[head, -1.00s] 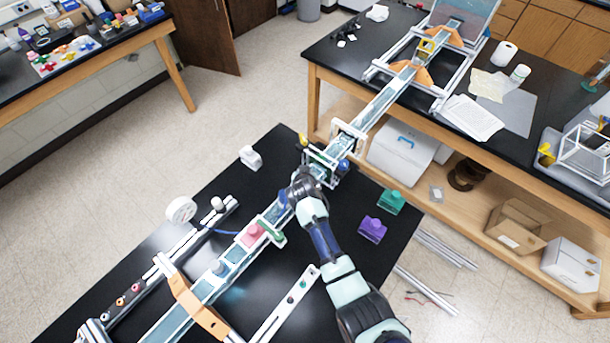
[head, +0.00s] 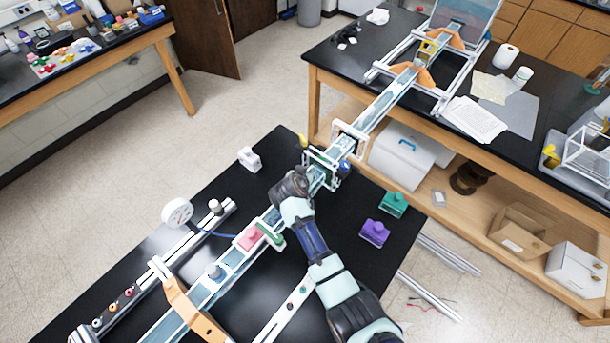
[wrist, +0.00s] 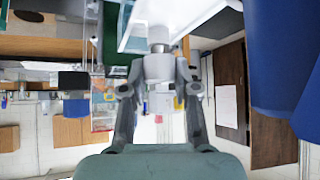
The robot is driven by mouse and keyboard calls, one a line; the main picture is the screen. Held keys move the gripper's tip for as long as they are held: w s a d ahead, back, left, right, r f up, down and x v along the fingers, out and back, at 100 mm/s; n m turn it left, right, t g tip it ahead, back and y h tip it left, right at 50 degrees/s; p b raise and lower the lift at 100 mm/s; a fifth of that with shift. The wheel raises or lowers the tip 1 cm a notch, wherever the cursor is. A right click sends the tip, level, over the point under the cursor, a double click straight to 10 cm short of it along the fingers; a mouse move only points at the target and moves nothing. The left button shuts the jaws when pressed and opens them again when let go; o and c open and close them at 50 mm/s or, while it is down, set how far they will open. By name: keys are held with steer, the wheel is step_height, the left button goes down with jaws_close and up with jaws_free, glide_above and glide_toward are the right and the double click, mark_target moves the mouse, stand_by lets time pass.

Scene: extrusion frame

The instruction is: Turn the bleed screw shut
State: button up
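A pale grey round knob on a short metal stem, apparently the bleed screw (wrist: 158,66), shows in the upper middle of the wrist view. The stem runs up into a white and clear part. My gripper (wrist: 159,75) has one finger on each side of the knob, with the tips close against its sides. It looks shut on the knob, though the exact contact is hard to see. In the head view my wrist is over the long clear channel (head: 205,290), and the fingers and the knob are hidden there.
A pink block (head: 249,238) and a green bracket (head: 271,233) sit on the channel beside my arm. A round gauge (head: 177,212) stands to the left. Purple (head: 375,233) and green (head: 393,204) blocks lie to the right on the black table.

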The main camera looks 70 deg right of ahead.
steer(key=o, duration=0.5)
steer(key=shift+c, duration=0.2)
steer(key=v, duration=1.2)
steer(key=w+a+r+n+t+y+p, duration=0.1)
steer(key=w+a+r+n+t+p, duration=0.2)
steer(key=a+r, duration=0.45)
steer(key=w+a+r+n+t+y+p, duration=0.2)
steer(key=w+a+r+n+t, duration=0.25)
steer(key=a, duration=0.65)
steer(key=s+a+r+n+t+y+p, duration=0.1)
steer(key=a+r+n+t+y, duration=0.1)
steer(key=a+r, duration=0.4)
steer(key=s+a+r+n+t+y+p, duration=0.1)
steer(key=a+r+n, duration=0.5)
steer(key=a, duration=0.7)
steer(key=s+y, duration=0.1)
steer(key=y, duration=0.1)
steer(key=shift+a+t+y+p, duration=0.2)
steer(key=shift+t+y+p, duration=0.15)
steer(key=shift+y, duration=0.05)
